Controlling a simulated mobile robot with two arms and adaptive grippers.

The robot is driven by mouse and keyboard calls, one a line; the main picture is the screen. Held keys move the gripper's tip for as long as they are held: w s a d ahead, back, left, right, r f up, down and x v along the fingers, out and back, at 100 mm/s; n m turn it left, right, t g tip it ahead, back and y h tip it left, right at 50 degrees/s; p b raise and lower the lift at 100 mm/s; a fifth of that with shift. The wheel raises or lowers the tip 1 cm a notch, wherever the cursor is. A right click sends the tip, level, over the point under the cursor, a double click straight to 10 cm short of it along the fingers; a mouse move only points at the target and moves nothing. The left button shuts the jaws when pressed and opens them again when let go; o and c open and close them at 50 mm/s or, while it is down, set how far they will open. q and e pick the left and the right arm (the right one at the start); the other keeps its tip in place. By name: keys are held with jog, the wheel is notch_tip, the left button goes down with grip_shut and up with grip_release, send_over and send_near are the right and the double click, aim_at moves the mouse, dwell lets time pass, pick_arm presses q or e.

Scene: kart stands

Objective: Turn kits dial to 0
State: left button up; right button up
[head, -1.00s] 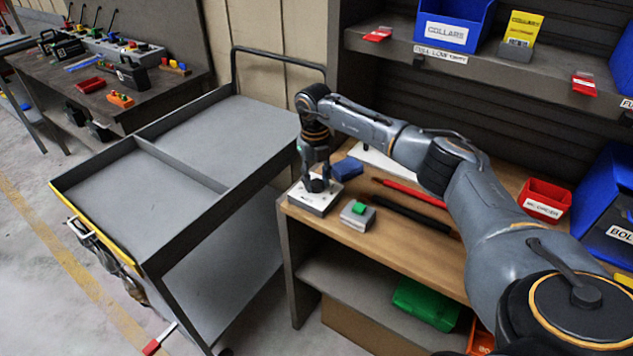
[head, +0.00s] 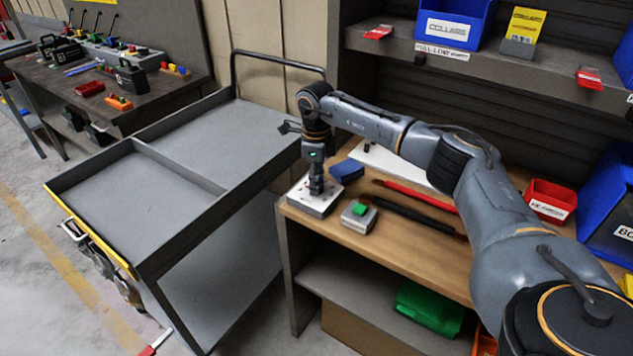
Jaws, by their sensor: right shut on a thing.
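A small white box (head: 314,203) sits at the left front corner of the wooden bench top. The dial on it is hidden behind my right gripper (head: 316,187). My right gripper points straight down onto the top of the box and is shut on the dial. The dial's markings are too small to read. My left gripper is not in view.
A grey box with a green switch (head: 360,209), a blue block (head: 347,170), a red bar (head: 415,195) and a black bar (head: 415,214) lie on the bench (head: 300,216). A grey cart (head: 190,175) stands close at left.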

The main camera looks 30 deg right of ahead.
jog(key=shift+n+b, duration=0.3)
jog(key=shift+n, duration=1.7)
jog(key=o, duration=1.2)
jog(key=shift+c, duration=0.2)
jog(key=shift+r, duration=0.15)
notch_tip(320, 180, up, 12)
jog(key=shift+s, duration=0.15)
